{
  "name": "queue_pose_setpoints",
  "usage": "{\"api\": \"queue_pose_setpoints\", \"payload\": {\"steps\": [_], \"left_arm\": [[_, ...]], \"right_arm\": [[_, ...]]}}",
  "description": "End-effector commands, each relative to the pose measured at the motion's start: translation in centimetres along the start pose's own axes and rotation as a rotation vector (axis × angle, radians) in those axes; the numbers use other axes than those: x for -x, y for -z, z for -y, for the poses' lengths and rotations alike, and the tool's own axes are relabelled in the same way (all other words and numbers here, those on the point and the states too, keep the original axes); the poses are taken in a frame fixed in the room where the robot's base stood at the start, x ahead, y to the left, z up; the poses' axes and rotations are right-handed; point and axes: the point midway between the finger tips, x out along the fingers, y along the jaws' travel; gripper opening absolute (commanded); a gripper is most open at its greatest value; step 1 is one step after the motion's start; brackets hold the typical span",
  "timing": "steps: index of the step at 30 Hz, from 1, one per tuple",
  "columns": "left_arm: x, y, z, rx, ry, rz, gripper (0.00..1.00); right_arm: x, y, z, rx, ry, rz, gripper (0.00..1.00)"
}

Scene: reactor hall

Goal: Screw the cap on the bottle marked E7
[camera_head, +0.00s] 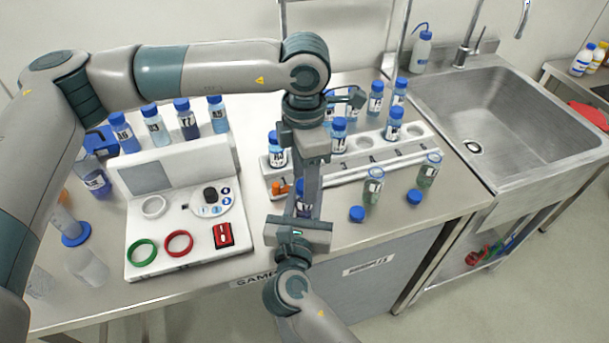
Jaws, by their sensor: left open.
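Two uncapped clear bottles stand on the bench in front of the rack: one (373,186) nearer the grippers, one (429,170) further right. Their labels are too small to read, so I cannot tell which is E7. Two loose blue caps lie on the bench, one (357,214) and another (413,196). My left gripper (305,185) is open and points down left of the nearer bottle, apart from it. My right gripper (304,206) comes up from below and overlaps it in the picture. A blue bottle (303,197) shows partly between their fingers; whether either touches it is hidden.
A white rack (345,165) holds several blue-capped bottles behind the open ones. A white device (180,215) with coloured rings stands left, capped bottles (187,120) behind it. A sink (500,120) is at right.

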Motion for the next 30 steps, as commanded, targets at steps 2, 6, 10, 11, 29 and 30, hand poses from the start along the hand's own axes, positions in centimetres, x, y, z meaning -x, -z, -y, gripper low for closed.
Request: {"api": "queue_pose_setpoints", "payload": {"steps": [2, 6, 10, 11, 29, 30], "left_arm": [[0.2, 0.0, 0.0, 0.0, -0.001, 0.0, 0.48], [1.3, -0.1, 0.0, 0.0, -0.001, 0.001, 0.48], [2.9, -0.1, -0.1, 0.0, -0.002, 0.002, 0.48], [3.4, 0.0, 0.0, 0.0, -0.002, 0.001, 0.48], [11.7, 0.0, -0.1, 0.001, -0.001, 0.0, 0.48], [11.9, 0.0, -0.1, 0.001, -0.001, 0.0, 0.48]], "right_arm": [[0.0, 0.0, 0.0, 0.0, 0.0, 0.0, 0.0], [0.0, 0.0, 0.0, 0.0, 0.0, 0.0, 0.0], [0.0, 0.0, 0.0, 0.0, 0.0, 0.0, 0.0], [0.0, 0.0, 0.0, 0.0, 0.0, 0.0, 0.0], [0.0, 0.0, 0.0, 0.0, 0.0, 0.0, 0.0], [0.0, 0.0, 0.0, 0.0, 0.0, 0.0, 0.0]]}}
